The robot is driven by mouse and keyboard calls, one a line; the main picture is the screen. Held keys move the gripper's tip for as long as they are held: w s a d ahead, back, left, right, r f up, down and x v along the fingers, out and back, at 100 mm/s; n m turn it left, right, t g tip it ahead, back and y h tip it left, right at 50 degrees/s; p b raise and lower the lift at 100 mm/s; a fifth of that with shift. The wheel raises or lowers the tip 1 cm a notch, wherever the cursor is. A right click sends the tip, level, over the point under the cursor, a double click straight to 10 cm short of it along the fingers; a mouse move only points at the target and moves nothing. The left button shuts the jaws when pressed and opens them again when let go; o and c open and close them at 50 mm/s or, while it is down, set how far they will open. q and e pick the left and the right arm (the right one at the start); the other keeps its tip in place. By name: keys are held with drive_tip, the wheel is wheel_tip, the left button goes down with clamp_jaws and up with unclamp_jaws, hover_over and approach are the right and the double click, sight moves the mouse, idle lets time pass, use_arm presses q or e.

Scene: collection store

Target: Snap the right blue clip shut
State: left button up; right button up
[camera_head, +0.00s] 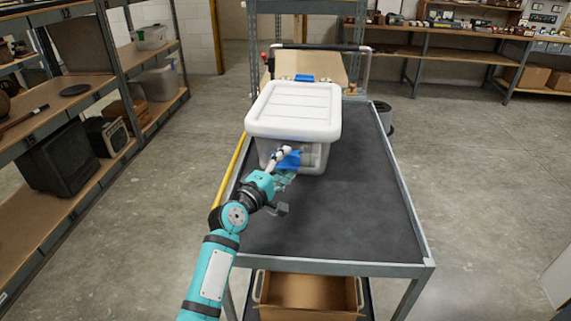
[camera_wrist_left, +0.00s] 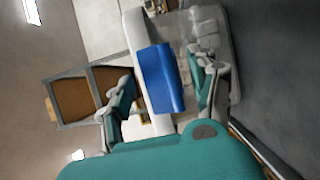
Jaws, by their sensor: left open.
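A clear storage box (camera_head: 318,155) with a white lid (camera_head: 294,105) stands on the cart. A blue clip (camera_head: 291,159) is on its near side, below the lid rim, partly covered by my left gripper (camera_head: 284,160). In the left wrist view the clip (camera_wrist_left: 163,78) lies between the two open fingers of the gripper (camera_wrist_left: 163,92), with no clear contact. Whether this clip is latched I cannot tell. Another blue clip (camera_head: 304,78) shows at the lid's far edge. My right gripper is out of view.
The box stands on the cart's dark top (camera_head: 345,215), which is clear in front and to the right. A cardboard piece (camera_head: 318,68) stands behind the box. A cardboard box (camera_head: 308,292) is on the lower shelf. Loaded shelving (camera_head: 95,100) stands at left.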

use_arm(q)
drive_tip(key=shift+w+d, duration=0.25)
drive_tip(key=shift+w, duration=0.1)
drive_tip(key=shift+c, duration=0.3)
clamp_jaws()
